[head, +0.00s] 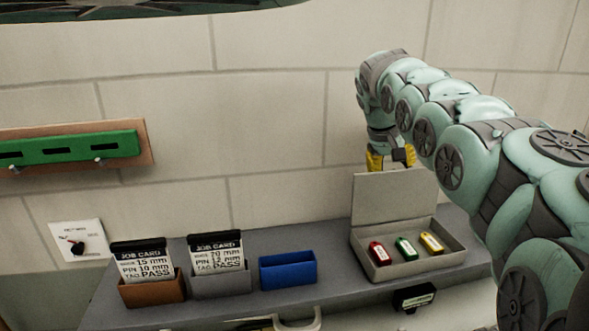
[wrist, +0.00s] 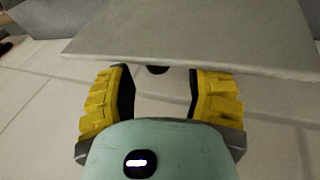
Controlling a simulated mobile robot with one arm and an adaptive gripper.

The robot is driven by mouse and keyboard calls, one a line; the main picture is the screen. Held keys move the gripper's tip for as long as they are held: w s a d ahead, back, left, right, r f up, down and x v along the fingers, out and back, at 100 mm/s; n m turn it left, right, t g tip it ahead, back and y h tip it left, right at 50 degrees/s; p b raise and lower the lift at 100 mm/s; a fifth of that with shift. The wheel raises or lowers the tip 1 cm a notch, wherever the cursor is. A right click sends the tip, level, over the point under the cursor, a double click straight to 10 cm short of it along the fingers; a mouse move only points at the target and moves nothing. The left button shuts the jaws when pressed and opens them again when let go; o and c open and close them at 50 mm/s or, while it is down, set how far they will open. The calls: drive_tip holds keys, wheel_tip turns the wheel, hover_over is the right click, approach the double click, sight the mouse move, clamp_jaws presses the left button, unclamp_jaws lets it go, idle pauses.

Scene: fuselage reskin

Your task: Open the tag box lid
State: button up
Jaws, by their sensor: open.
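The grey tag box (head: 437,262) stands at the right end of the grey shelf. Its lid (head: 394,197) is raised to roughly upright at the back of the box. A red tag (head: 379,253), a green tag (head: 405,248) and a yellow tag (head: 431,243) lie inside. My gripper (head: 390,160) has yellow fingers and is above and behind the lid's top edge, partly hidden by the lid. In the wrist view, my gripper (wrist: 162,85) is open with nothing between its fingers. The lid (wrist: 190,40) spans the top there, close to the fingertips; contact cannot be told.
The shelf (head: 340,270) also holds a brown holder (head: 152,292) and a grey holder (head: 220,282) with job cards, and an empty blue holder (head: 288,271). A green slotted rail (head: 70,150) is on the wall at left. The wall is close behind the lid.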

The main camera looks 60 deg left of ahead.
drive_tip(key=v, duration=0.9)
drive_tip(key=shift+r, duration=0.15)
drive_tip(key=shift+s, duration=0.15)
